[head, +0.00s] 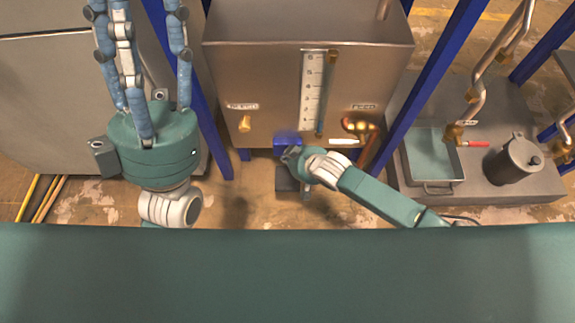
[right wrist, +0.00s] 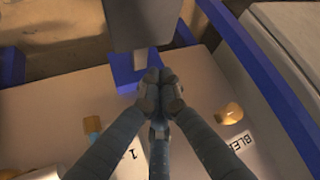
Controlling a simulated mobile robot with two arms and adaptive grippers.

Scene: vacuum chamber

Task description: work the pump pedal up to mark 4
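The pump pedal shows as a dark grey plate (head: 287,180) by a blue block (head: 287,140) at the foot of a metal tank (head: 270,75). In the right wrist view the grey plate (right wrist: 142,22) and blue block (right wrist: 125,72) lie just beyond my fingertips. My right gripper (head: 291,154) is shut, its fingertips together (right wrist: 160,80), at the blue block; contact cannot be told. A white scale (head: 312,90) with numbered marks stands on the tank front; the level is unclear. My left gripper (head: 135,15) points up with fingers apart, tips cut off.
Brass knobs (head: 245,123) sit on the tank front beside small labels. Blue posts (head: 425,85) flank the tank. Yellow rods (head: 40,200) lie at left.

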